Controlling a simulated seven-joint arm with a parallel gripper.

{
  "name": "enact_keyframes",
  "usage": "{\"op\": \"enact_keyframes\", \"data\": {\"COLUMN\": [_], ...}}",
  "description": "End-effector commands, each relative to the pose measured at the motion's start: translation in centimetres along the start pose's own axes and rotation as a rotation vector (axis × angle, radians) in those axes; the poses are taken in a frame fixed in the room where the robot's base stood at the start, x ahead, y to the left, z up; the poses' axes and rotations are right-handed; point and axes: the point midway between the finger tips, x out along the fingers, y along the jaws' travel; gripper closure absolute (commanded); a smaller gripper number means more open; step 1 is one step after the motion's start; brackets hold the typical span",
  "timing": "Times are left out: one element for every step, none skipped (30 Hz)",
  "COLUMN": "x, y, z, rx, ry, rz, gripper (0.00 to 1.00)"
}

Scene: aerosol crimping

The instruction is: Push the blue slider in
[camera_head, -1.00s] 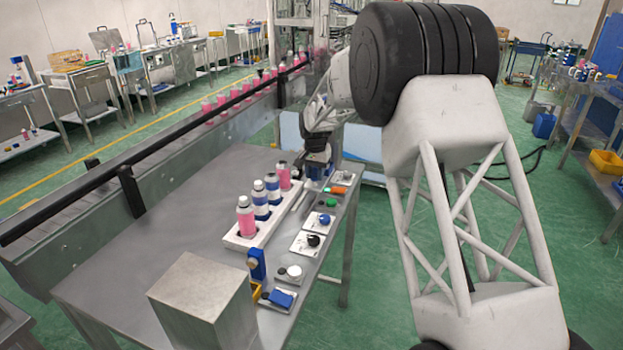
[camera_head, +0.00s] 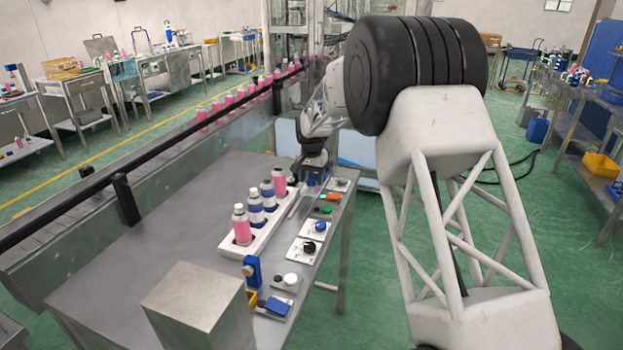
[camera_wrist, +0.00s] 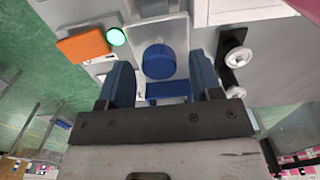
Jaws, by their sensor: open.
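In the wrist view, a blue rounded part (camera_wrist: 158,62) sits on a pale metal plate (camera_wrist: 178,32), with a blue bar (camera_wrist: 168,91) close to it. I cannot tell which of these is the slider or how far in it stands. My gripper (camera_wrist: 162,80) is open, with one blue finger on each side of these parts and nothing visibly held. Contact cannot be told. In the head view, my gripper (camera_head: 312,178) is low at the far end of the steel table (camera_head: 160,235), and its fingertips are hard to make out. Another blue block (camera_head: 277,306) lies at the near end.
A green button (camera_wrist: 116,36) and an orange part (camera_wrist: 83,46) lie left of the fingers; a black strip with white knobs (camera_wrist: 239,56) is at right. A white rack (camera_head: 262,239) of bottles stands beside the controls. A metal box (camera_head: 197,300) is nearest.

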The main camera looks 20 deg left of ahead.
Motion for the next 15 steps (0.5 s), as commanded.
{"op": "enact_keyframes", "data": {"x": [-0.2, -0.3, -0.6, -0.8, -1.0, -1.4, -1.7, -2.0, -2.5, -2.9, -3.3, -3.8, -4.2, -4.6, -5.1], "y": [0.0, 0.0, 0.0, 0.0, 0.0, 0.0, 0.0, 0.0, 0.0, 0.0, 0.0, 0.0, 0.0, 0.0, 0.0], "z": [0.0, 0.0, 0.0, 0.0, 0.0, 0.0, 0.0, 0.0, 0.0, 0.0, -0.1, -0.1, -0.1, -0.1, 0.0], "rx": [0.000, 0.000, 0.000, 0.000, 0.000, 0.000, 0.000, 0.000, 0.000, 0.000, 0.000, 0.000, 0.000, 0.000, 0.000], "ry": [0.001, 0.001, 0.001, 0.001, 0.002, 0.002, 0.002, 0.002, 0.001, 0.001, 0.002, 0.002, 0.003, 0.002, 0.002], "rz": [0.000, -0.001, -0.001, -0.001, -0.001, -0.001, -0.001, -0.001, -0.001, -0.001, -0.001, -0.001, -0.002, -0.001, -0.001], "gripper": [0.41, 0.41, 0.41, 0.41, 0.41, 0.41, 0.41, 0.41, 0.41, 0.41, 0.41, 0.41, 0.41, 0.41, 0.41]}}
